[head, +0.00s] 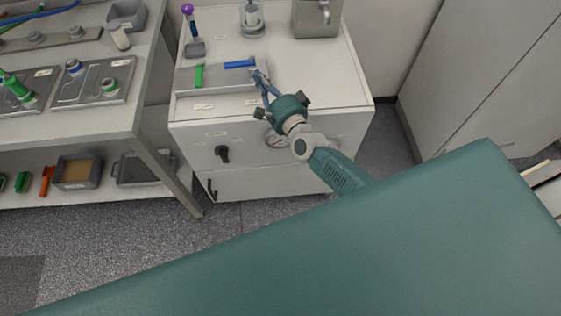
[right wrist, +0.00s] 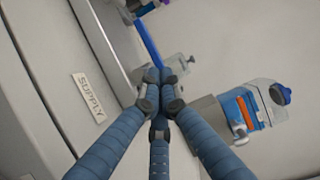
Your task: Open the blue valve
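The blue valve handle (head: 240,64) lies crosswise on the top of the white cabinet. In the right wrist view the blue handle (right wrist: 148,42) runs up and left from just beyond my fingertips. My right gripper (head: 259,77) is at the handle's right end, with its fingers brought together. In the right wrist view the gripper's fingertips (right wrist: 159,77) meet close to the end of the handle. I cannot tell whether they touch it, and no grip around it shows. My left gripper is not in view.
A green handle (head: 199,76) lies left of the blue one. A purple-topped item (head: 188,10), a grey holder (head: 252,18) and a metal container (head: 316,17) stand behind. A gauge (head: 276,140) and black knob (head: 222,153) are on the cabinet front. A workbench (head: 140,85) stands left.

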